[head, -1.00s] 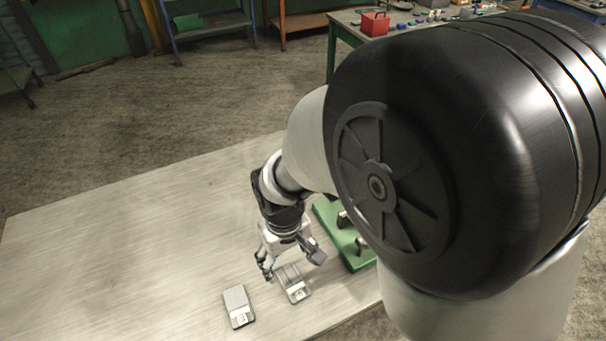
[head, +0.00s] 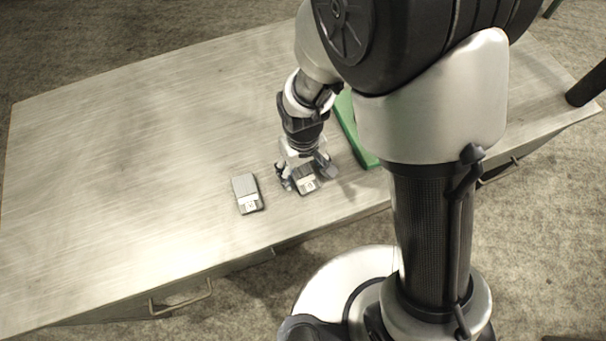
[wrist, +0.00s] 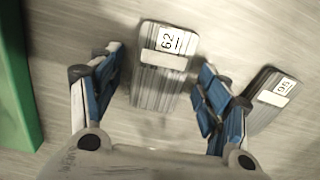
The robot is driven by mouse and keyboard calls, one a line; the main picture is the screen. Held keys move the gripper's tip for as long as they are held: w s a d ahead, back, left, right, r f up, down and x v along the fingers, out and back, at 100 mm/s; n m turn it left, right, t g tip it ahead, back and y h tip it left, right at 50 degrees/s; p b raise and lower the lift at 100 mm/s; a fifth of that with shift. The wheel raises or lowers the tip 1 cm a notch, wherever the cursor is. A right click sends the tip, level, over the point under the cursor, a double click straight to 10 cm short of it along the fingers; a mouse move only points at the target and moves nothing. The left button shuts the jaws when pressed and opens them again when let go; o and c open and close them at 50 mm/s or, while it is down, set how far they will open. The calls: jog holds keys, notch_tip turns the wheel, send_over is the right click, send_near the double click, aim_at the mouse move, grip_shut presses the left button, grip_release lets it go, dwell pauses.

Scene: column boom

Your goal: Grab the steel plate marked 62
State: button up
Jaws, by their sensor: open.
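The steel plate marked 62 (wrist: 158,88) lies flat on the table, a grey ribbed slab with a white label at its far end. In the wrist view it appears between the two blue-padded fingers of my gripper (wrist: 159,70), with a gap on each side. The gripper is open and holds nothing. In the head view my gripper (head: 306,178) is low over this plate (head: 307,187), partly hiding it. How far the fingertips are above the tabletop is hard to tell.
A similar plate (wrist: 265,103) with a different, hard-to-read number lies to the right in the wrist view; in the head view it is left of my gripper (head: 245,187). A green object (head: 352,130) stands on the other side. The table's left (head: 120,150) is clear.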

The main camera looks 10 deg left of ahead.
jog(key=shift+r, duration=0.1)
jog(key=c, duration=1.6)
grip_shut()
jog(key=shift+r, duration=0.1)
